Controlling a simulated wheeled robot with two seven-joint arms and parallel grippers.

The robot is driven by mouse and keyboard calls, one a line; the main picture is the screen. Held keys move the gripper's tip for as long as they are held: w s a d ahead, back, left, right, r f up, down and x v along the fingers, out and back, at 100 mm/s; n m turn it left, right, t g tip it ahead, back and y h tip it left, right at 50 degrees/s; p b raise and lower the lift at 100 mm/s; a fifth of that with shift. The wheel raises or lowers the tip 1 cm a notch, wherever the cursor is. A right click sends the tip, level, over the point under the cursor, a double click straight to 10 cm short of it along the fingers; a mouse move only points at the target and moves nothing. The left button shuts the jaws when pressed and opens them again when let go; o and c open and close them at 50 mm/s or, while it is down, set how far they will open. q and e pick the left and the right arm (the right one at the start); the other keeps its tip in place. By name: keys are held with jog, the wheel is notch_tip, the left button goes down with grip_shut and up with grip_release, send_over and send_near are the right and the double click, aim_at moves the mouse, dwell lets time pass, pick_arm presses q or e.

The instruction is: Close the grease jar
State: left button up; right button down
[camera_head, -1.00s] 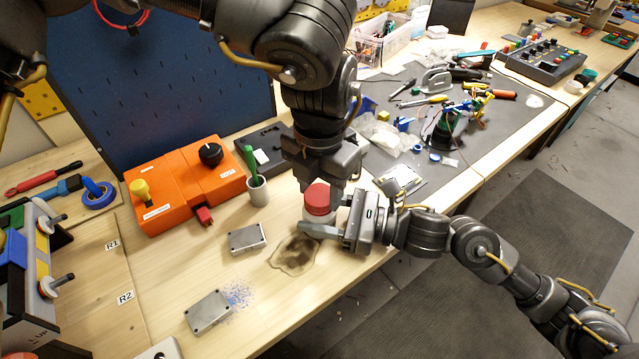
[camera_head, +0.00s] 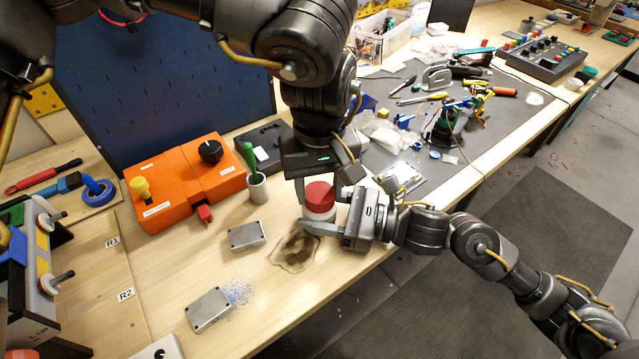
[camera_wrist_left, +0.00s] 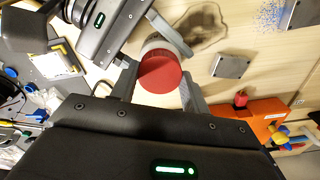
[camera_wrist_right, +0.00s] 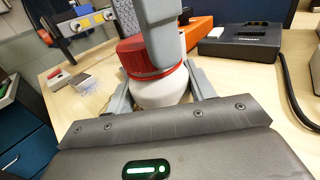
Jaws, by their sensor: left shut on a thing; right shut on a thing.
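The grease jar (camera_head: 318,215) is a white pot standing upright near the front edge of the bench. Its red lid (camera_head: 320,194) sits on top; I cannot tell how tightly. My left gripper (camera_head: 319,188) comes down from above and is shut on the lid, with a finger on either side, as the left wrist view shows (camera_wrist_left: 160,82). My right gripper (camera_head: 325,218) comes in from the right and is shut on the jar body. The right wrist view shows the white body (camera_wrist_right: 160,92) between its fingers, with a left finger in front of the lid (camera_wrist_right: 138,52).
A dark stain (camera_head: 296,248) lies beside the jar. Two metal boxes (camera_head: 246,235) (camera_head: 208,309) lie to the left. A cup with a green-handled tool (camera_head: 258,190) and an orange box (camera_head: 185,182) stand behind. A grey mat (camera_head: 470,130) with tools lies right.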

pick_arm(q)
jog(key=m, duration=0.4)
jog(key=shift+m, duration=0.4)
jog(key=o, duration=1.1)
jog(key=shift+r, duration=2.25)
jog(key=shift+f, duration=0.1)
jog(key=shift+c, duration=0.3)
